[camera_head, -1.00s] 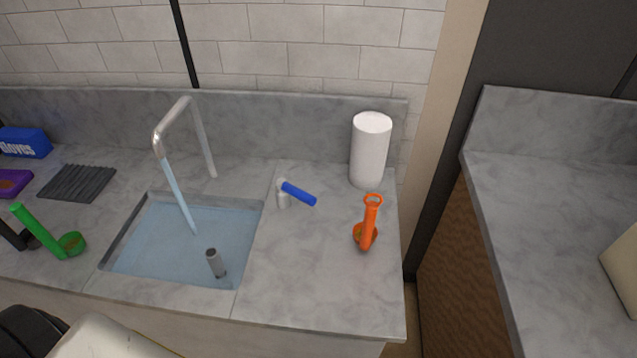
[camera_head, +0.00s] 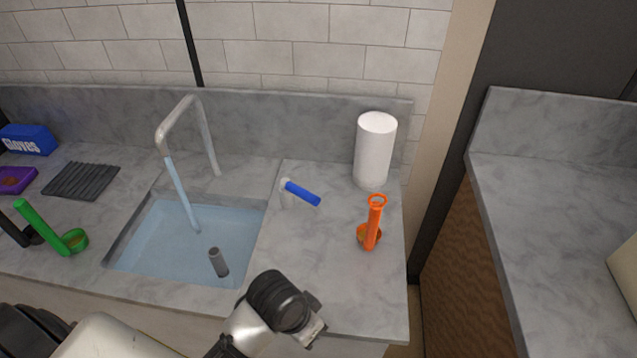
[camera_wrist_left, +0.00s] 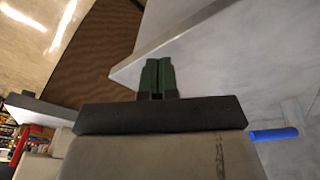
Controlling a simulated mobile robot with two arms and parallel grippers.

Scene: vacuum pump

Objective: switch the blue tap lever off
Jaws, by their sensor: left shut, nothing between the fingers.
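The blue tap lever (camera_head: 302,193) sits on a short white post on the counter, right of the sink. It points right and slightly toward the front. Water runs from the tall tap (camera_head: 190,125) into the sink. The lever also shows at the right edge of the left wrist view (camera_wrist_left: 274,134). My left arm reaches over the counter's front edge, in front of the lever and apart from it. My left gripper's green fingers (camera_wrist_left: 158,74) are shut and empty; the head view does not show them clearly. My right gripper is not in view.
The sink (camera_head: 150,262) holds water and a grey upright tube (camera_head: 218,262). An orange holder (camera_head: 371,225) and a white roll (camera_head: 374,150) stand right of the lever. A green tool (camera_head: 45,228) lies at left. The counter in front of the lever is clear.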

